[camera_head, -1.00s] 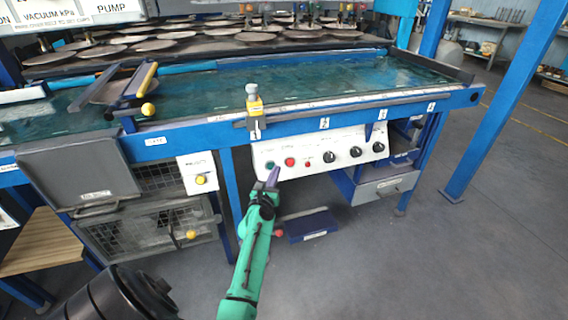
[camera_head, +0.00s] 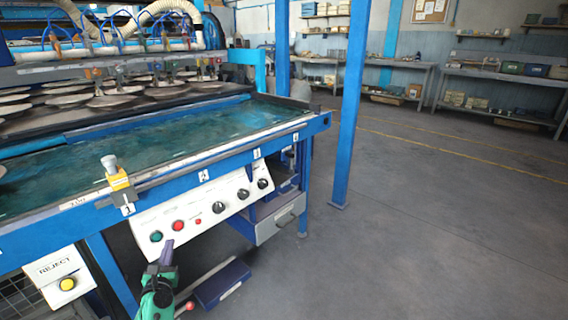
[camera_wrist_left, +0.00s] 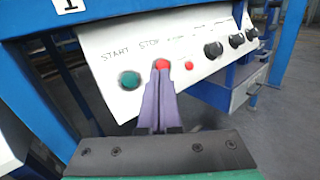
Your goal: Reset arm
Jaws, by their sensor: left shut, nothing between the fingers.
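My left gripper (camera_head: 166,252) has purple fingers and a green arm, and shows at the bottom of the head view. Its fingers are together with nothing between them. It stands in front of the white control panel (camera_head: 205,212), below the green start button (camera_head: 156,237) and red stop button (camera_head: 178,226). In the left wrist view the purple fingers (camera_wrist_left: 160,80) point at the panel, with their tips over the lower edge of the stop button (camera_wrist_left: 162,62). I cannot tell whether they touch it. My right gripper is not in view.
The blue-framed machine (camera_head: 190,185) holds a teal bed and several round plates. A blue box (camera_head: 222,284) and a red-knobbed lever (camera_head: 190,306) are low beside my left arm. A blue post (camera_head: 352,110) stands right of the machine. The grey floor (camera_head: 440,230) on the right is clear.

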